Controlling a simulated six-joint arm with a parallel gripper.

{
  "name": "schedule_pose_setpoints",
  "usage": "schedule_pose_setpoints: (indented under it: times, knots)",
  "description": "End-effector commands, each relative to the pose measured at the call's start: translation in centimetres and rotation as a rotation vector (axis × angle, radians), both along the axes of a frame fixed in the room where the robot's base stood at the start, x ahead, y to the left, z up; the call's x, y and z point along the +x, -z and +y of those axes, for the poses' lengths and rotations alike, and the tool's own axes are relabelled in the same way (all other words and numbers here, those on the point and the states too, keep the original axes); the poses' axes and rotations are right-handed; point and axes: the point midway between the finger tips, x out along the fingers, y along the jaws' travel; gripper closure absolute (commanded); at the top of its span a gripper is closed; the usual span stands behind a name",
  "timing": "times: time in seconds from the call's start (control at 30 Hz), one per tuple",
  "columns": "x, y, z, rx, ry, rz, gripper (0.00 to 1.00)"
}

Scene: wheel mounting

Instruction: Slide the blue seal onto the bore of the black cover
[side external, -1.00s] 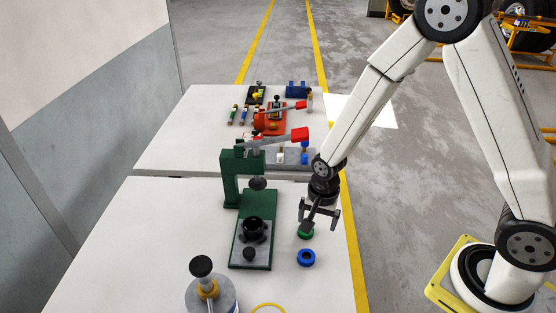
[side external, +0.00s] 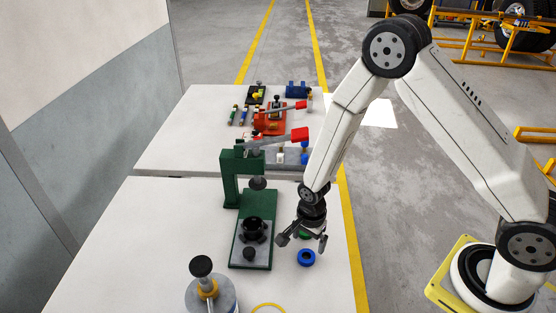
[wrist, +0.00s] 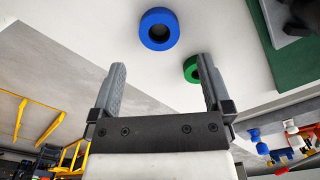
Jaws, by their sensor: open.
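The blue seal (side external: 306,264) is a thick ring lying flat on the white table, right of the press. It also shows in the wrist view (wrist: 146,38), at the top, beyond my fingertips. The black cover (side external: 253,229) sits on the base plate of the green press, left of the seal. My gripper (side external: 302,243) is open and empty, above the table just behind the blue seal. In the wrist view my two fingers (wrist: 162,66) are spread wide with nothing between them.
A green ring (wrist: 190,69) lies beside the blue seal, partly hidden by a finger. The green press (side external: 230,180) has a red-handled lever. A silver cylinder with a black knob (side external: 202,268) and a yellow ring (side external: 268,308) stand near the front. Other fixtures fill the far table.

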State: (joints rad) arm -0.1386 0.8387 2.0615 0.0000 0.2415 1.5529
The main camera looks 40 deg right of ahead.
Motion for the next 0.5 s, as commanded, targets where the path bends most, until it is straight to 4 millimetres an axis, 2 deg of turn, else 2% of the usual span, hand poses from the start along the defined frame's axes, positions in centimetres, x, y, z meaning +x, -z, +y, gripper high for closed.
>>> schedule_pose_setpoints:
  times: [0.5]
  knots:
    - [0.0,1.4,-0.1,0.000,0.000,0.001,0.00]
